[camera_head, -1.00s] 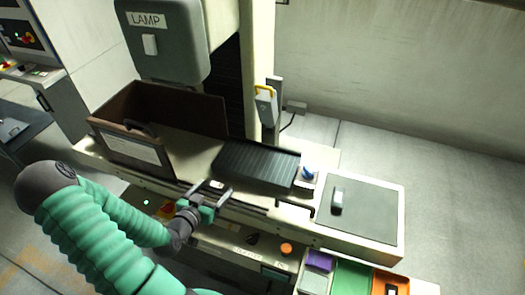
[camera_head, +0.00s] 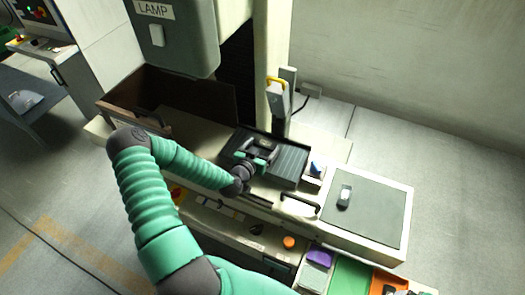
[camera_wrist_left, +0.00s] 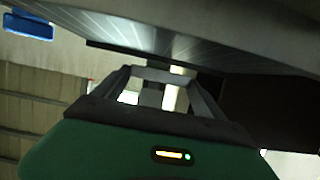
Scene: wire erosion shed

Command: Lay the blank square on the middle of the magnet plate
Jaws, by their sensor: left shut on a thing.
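The magnet plate (camera_head: 288,164) is a dark, ribbed block on the machine bed. My left gripper (camera_head: 263,147) is over its left-middle part, shut on a small pale grey piece, the blank (camera_head: 264,141). The fingers hide part of the blank, and I cannot tell whether it touches the plate. In the left wrist view my gripper fingers (camera_wrist_left: 165,82) reach toward the ribbed grey underside or face of the plate (camera_wrist_left: 190,38), and the blank is hard to make out there. My right gripper is not in view.
A brown open box (camera_head: 200,105) stands left. The lamp housing (camera_head: 170,40) and a yellow-handled post (camera_head: 277,100) rise behind.

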